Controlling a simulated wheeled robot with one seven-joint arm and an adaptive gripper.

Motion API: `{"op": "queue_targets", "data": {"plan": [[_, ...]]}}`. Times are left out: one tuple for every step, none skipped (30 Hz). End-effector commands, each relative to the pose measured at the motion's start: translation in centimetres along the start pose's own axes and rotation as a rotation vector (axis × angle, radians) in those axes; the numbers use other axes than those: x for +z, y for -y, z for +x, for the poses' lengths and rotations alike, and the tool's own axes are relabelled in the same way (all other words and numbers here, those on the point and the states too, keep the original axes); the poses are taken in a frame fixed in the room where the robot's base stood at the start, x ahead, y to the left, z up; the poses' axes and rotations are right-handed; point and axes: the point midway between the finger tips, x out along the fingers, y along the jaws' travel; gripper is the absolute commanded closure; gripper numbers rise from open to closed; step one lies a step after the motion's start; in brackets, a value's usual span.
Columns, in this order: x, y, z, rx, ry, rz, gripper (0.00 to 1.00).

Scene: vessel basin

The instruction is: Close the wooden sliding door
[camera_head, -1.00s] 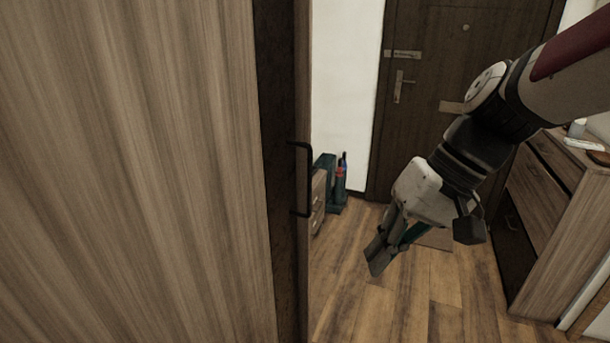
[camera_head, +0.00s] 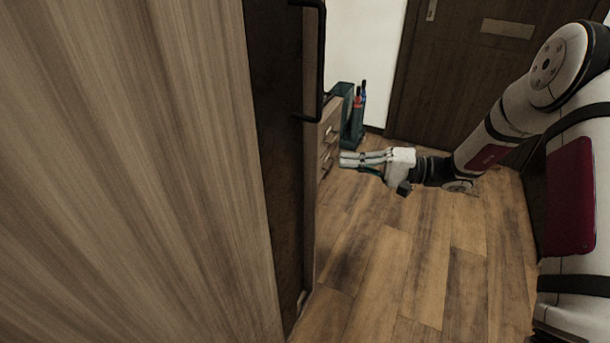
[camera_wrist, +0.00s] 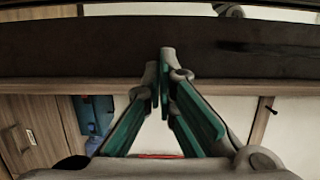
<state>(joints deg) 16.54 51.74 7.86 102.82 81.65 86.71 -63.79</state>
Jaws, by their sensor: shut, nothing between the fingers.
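The wooden sliding door (camera_head: 130,170) is a tall wood-grain panel filling the left of the head view, with a dark edge strip (camera_head: 275,140) along its right side. A black bar handle (camera_head: 321,65) stands out from the strip at the upper part. My gripper (camera_head: 343,159) is shut and empty, pointing left, to the right of the edge and lower than the handle. In the wrist view, my shut fingertips (camera_wrist: 162,60) overlap a dark band (camera_wrist: 240,45) running across the picture. Whether they touch it I cannot tell.
A small drawer unit (camera_head: 328,140) and a dark green holder (camera_head: 350,125) with bottle-like items stand behind the door edge. A dark door (camera_head: 460,80) closes the back wall. The wood floor (camera_head: 400,270) at the front is clear.

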Motion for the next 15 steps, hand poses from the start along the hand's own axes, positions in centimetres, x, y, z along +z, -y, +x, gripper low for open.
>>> {"op": "queue_targets", "data": {"plan": [[-0.2, -0.3, 0.2, -0.008, -0.005, 0.0, 1.0], [-0.2, -0.4, 0.3, -0.01, -0.006, 0.0, 1.0], [-0.2, -0.4, 0.6, -0.011, -0.006, -0.001, 1.0], [-0.2, -0.3, 1.0, -0.011, -0.005, -0.001, 1.0], [-0.2, -0.3, 1.3, -0.011, -0.005, -0.001, 1.0], [-0.2, -0.3, 1.9, -0.01, -0.005, -0.001, 1.0], [-0.2, -0.3, 2.4, -0.01, -0.004, -0.001, 1.0], [-0.1, -0.3, 2.9, -0.01, -0.002, -0.001, 1.0], [-0.2, -0.3, 3.7, -0.01, -0.002, -0.001, 1.0], [-0.2, -0.3, 4.3, -0.01, -0.002, -0.001, 1.0], [-0.1, -0.3, 4.9, -0.009, -0.001, -0.001, 1.0], [-0.2, -0.3, 5.7, -0.009, -0.003, 0.0, 1.0], [-0.1, -0.3, 6.3, -0.009, -0.002, -0.001, 1.0], [-0.1, -0.3, 6.9, -0.009, -0.001, -0.001, 1.0], [-0.1, -0.3, 7.7, -0.01, -0.002, 0.0, 1.0]]}}
